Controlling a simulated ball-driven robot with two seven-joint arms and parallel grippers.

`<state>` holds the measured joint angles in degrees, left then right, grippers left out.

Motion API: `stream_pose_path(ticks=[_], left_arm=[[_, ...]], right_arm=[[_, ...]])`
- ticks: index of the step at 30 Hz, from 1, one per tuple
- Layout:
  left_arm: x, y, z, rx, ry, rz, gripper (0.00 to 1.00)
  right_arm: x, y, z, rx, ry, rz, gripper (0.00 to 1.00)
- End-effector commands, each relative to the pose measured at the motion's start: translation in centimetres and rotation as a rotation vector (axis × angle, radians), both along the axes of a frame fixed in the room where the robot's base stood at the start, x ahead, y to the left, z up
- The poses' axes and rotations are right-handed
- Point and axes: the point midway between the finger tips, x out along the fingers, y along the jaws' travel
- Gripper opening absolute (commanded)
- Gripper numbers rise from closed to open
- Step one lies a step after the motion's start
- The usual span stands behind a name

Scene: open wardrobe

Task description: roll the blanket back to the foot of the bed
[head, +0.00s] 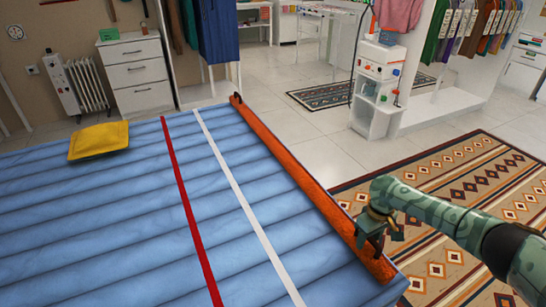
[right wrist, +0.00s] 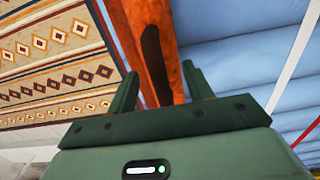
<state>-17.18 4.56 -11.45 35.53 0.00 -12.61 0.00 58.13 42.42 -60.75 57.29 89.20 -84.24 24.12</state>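The bed (head: 110,210) has a blue quilted top with a red stripe and a white stripe across it. The blanket (head: 300,172) is a long orange roll lying along the bed's right edge. My right gripper (head: 372,232) is over the near end of this roll. In the right wrist view its two fingers (right wrist: 160,82) stand apart with the orange roll (right wrist: 148,30) between them; whether they touch it is unclear. A dark gap or fold shows in the roll there. My left gripper is not in view.
A yellow pillow (head: 98,141) lies on the bed's far left. A patterned rug (head: 455,205) covers the floor right of the bed. A white drawer unit (head: 137,75) and radiator stand behind. A white shelf unit (head: 378,90) stands back right. Bare tiles lie beyond the bed.

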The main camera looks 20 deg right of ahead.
Motion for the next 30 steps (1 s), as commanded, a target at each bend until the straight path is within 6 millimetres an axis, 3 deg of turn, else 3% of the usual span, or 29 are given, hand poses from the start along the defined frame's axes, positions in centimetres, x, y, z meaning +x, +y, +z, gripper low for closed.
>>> stream_pose_path(ticks=[13,30], left_arm=[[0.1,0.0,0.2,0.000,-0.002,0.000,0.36],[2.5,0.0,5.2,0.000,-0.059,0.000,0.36]], right_arm=[[0.1,0.1,0.4,0.002,-0.003,0.000,0.51],[0.1,0.1,7.4,0.001,-0.006,-0.001,0.51]])
